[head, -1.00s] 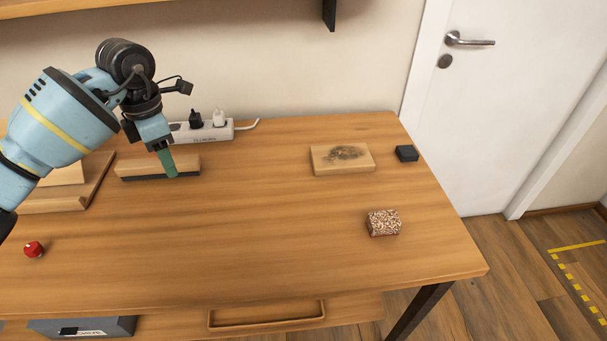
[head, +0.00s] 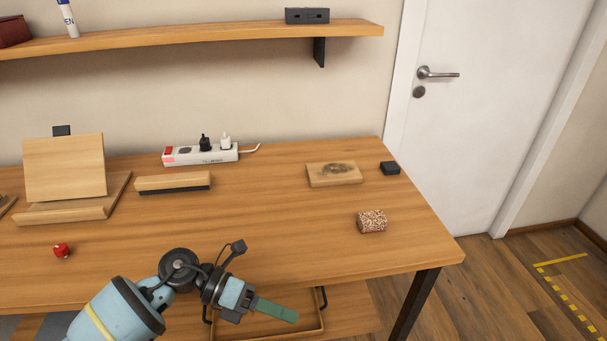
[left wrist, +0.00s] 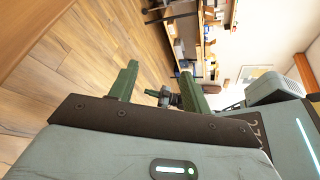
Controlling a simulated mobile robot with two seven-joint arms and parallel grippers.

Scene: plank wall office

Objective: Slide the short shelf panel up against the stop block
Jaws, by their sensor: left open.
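The short shelf panel, a light wooden board with a dark smudge (head: 334,174), lies flat at the back right of the desk in the head view. The stop block (head: 389,168), small and black, sits just right of it, with a narrow gap between them. My left gripper (head: 277,311) is low in front, over the desk's front edge, far from the panel. Its two green fingers stand apart and empty in the left wrist view (left wrist: 158,85). A small dark and green shape between them may be my right gripper (left wrist: 165,97), too small to read.
A speckled block (head: 372,221) lies in front of the panel. A wood block with a dark underside (head: 172,183), a power strip (head: 200,156), a wooden stand (head: 70,212) and a red knob (head: 61,250) are farther left. The middle of the desk is clear.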

